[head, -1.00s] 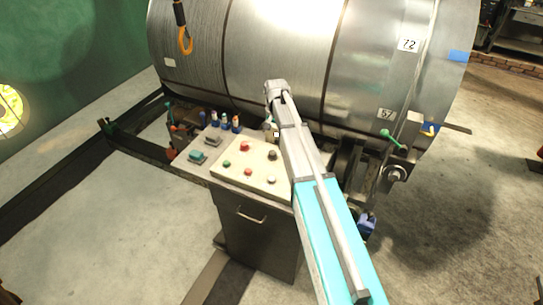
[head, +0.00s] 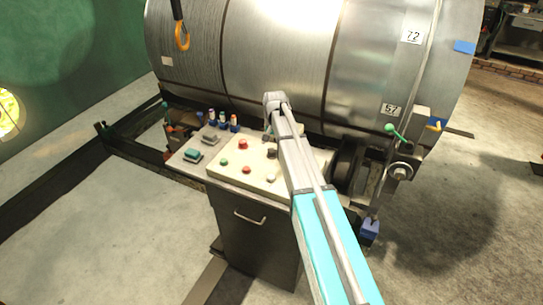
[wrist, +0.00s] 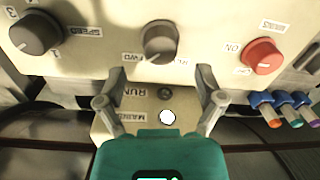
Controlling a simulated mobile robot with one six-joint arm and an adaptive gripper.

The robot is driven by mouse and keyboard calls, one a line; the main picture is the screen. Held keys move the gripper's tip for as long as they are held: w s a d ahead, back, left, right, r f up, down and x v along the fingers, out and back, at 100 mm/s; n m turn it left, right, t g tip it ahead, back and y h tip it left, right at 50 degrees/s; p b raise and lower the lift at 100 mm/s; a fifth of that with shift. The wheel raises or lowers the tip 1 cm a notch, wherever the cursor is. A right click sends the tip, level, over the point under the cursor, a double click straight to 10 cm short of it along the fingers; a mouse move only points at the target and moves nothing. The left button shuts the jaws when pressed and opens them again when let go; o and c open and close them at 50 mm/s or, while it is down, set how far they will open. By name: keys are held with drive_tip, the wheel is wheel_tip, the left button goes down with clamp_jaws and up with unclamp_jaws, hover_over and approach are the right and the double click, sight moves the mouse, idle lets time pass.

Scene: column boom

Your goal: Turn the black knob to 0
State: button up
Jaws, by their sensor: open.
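A black knob (wrist: 36,34) is at the upper left of the wrist view, on the pale control panel (wrist: 205,15). A SPEED label and the figures 3 and 1 stand around it; I cannot read a 0. A pale mark shows on its lower left edge. My gripper (wrist: 160,100) is open and empty, below a grey knob (wrist: 158,42) marked FWD and to the lower right of the black knob. In the head view a dark knob (head: 271,153) shows beside my arm, but I cannot tell which one it is. My fingers are mostly hidden there.
A red knob (wrist: 262,56) marked ON sits right of the grey one. Pens with blue caps (wrist: 285,100) stand at the panel's side. Behind the panel is a large steel drum (head: 285,50). Several buttons, including a red one (head: 242,144), lie left of my arm.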

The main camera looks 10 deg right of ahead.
sight(272, 150)
drive_tip(key=shift+a+f+b, duration=0.1)
drive_tip(key=shift+f+b, duration=1.9)
drive_tip(key=shift+f, duration=0.3)
drive_tip(key=c, duration=1.1)
drive_tip(key=shift+c, duration=0.2)
